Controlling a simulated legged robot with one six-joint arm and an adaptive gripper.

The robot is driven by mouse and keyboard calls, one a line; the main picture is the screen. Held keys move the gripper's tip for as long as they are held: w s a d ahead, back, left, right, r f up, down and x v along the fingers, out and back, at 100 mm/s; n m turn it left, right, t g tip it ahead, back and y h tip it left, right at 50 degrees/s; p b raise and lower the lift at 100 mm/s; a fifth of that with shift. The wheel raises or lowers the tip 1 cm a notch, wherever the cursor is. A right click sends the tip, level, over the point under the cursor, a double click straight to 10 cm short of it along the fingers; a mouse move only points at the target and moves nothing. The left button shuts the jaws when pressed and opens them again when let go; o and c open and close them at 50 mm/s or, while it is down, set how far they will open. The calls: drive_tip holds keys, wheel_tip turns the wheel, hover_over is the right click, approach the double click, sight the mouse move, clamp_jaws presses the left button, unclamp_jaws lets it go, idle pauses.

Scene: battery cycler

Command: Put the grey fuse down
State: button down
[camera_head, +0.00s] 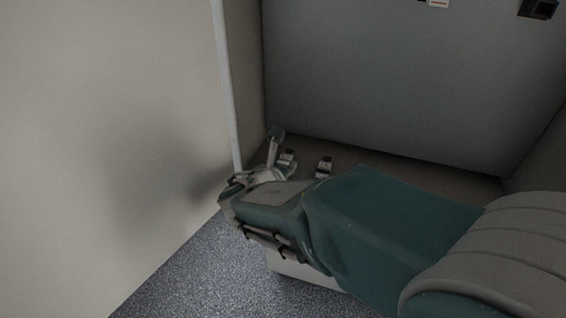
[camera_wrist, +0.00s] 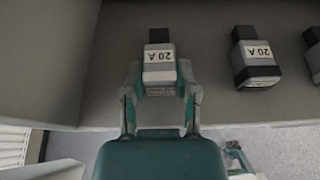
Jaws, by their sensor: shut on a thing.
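A grey fuse (camera_wrist: 159,66) with a black end and a white "20 A" label is between the two fingers of my gripper (camera_wrist: 160,84) in the wrist view. The gripper is shut on it, one finger at each side. The fuse is over the shelf floor (camera_wrist: 205,90) of an open cabinet; I cannot tell whether it touches the floor. In the head view my gripper (camera_head: 273,150) reaches into the cabinet near its left wall, and the held fuse cannot be clearly made out there.
A similar "20 A" fuse (camera_wrist: 256,60) lies to the right of the held one, and another (camera_wrist: 314,55) is cut off at the picture edge. The cabinet's left wall (camera_head: 240,90) is close.

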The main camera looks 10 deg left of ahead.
drive_tip(key=shift+c, duration=1.9)
unclamp_jaws()
drive_tip(key=shift+r, duration=0.1)
drive_tip(key=shift+s+r, duration=0.15)
drive_tip(key=shift+s, duration=0.1)
drive_tip(key=v, duration=1.1)
drive_tip(key=shift+s, duration=0.25)
